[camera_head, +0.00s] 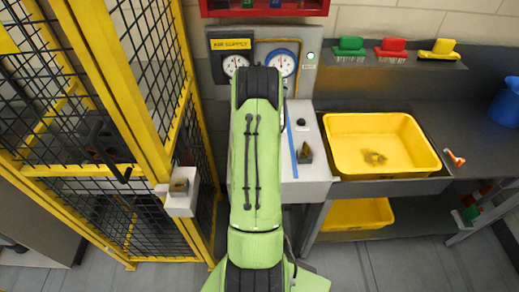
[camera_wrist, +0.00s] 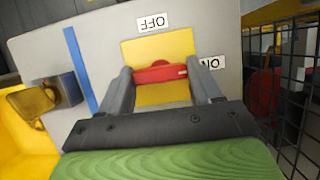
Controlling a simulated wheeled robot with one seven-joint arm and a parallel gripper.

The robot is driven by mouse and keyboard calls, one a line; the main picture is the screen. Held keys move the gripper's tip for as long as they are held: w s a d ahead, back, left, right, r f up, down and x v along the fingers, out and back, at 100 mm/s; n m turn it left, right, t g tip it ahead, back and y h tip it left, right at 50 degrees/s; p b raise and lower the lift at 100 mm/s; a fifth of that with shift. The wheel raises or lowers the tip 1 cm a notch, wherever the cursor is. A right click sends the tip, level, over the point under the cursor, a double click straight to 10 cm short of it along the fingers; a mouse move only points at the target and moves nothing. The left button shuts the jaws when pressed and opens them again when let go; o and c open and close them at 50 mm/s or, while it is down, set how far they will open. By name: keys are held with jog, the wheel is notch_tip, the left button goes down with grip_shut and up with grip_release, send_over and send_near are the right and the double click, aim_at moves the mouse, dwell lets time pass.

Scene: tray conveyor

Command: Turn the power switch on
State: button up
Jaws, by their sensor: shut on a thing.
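The power switch is a red handle (camera_wrist: 158,74) on a yellow plate (camera_wrist: 160,95), set in a pale grey panel, in the wrist view. An OFF label (camera_wrist: 152,22) is above the plate and an ON label (camera_wrist: 211,63) is at its right; both read upside down. The handle lies nearly level in the picture, its right end towards the ON label. My gripper (camera_wrist: 160,70) has one finger at each end of the handle and is shut on it. In the head view my green arm hides the switch and gripper.
A yellow mesh fence (camera_head: 140,100) stands close on the left, with a small grey box (camera_head: 182,205) on its post. An air supply panel (camera_head: 230,44) with gauges is behind my arm. A yellow tub (camera_head: 380,125) and a bench (camera_head: 465,120) are at the right.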

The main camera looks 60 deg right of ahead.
jog(key=o, duration=1.1)
jog(key=shift+c, duration=0.2)
jog(key=p+v, duration=0.3)
jog(key=v, duration=1.2)
jog(key=shift+r+p, duration=0.4)
jog(key=shift+w, duration=0.1)
